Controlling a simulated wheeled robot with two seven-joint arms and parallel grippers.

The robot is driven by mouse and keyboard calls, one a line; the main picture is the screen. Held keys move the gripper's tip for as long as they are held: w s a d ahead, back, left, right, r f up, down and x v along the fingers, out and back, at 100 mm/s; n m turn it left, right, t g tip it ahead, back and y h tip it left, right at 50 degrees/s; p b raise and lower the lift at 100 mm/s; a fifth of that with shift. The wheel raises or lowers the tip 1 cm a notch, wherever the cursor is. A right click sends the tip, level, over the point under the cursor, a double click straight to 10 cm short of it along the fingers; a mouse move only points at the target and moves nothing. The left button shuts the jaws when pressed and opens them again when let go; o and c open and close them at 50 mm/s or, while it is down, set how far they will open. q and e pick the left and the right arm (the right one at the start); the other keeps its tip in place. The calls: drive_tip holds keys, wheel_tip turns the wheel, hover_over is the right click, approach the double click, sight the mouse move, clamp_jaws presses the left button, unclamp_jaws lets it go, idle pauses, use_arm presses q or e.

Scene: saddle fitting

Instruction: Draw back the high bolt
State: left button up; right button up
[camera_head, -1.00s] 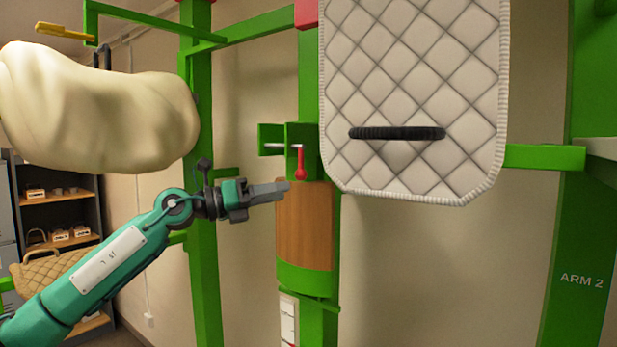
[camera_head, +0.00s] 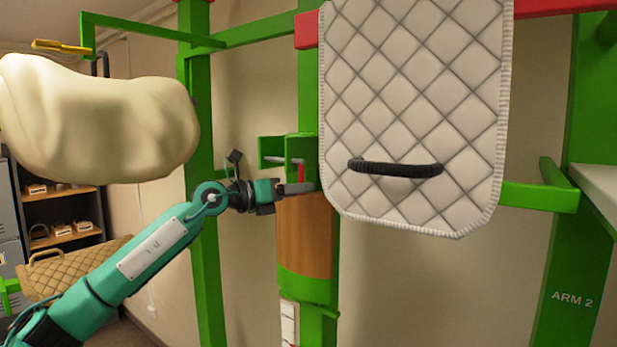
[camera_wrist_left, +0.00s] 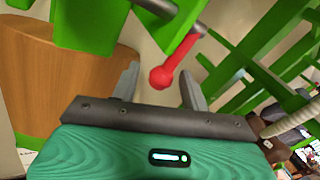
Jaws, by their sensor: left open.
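The bolt's red handle (camera_head: 301,173) hangs down beside the green bracket (camera_head: 272,150) on the post, above a wooden cylinder. In the head view my left gripper (camera_head: 298,188) is at the handle's lower end and hides part of it. In the left wrist view the red handle with its round knob (camera_wrist_left: 162,76) lies between the two grey fingertips of my left gripper (camera_wrist_left: 160,85). The fingers are apart, with a gap on both sides of the knob. The grey bolt rod (camera_wrist_left: 198,28) shows above the handle. My right gripper is not in view.
A white quilted pad (camera_head: 415,110) with a black handle hangs just right of the bracket. A cream padded form (camera_head: 100,120) is above my left arm. The wooden cylinder (camera_head: 303,240) is directly below the gripper. Shelves stand at the far left.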

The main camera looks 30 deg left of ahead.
use_arm(q)
drive_tip(key=p+x, duration=0.1)
drive_tip(key=x, duration=0.2)
clamp_jaws()
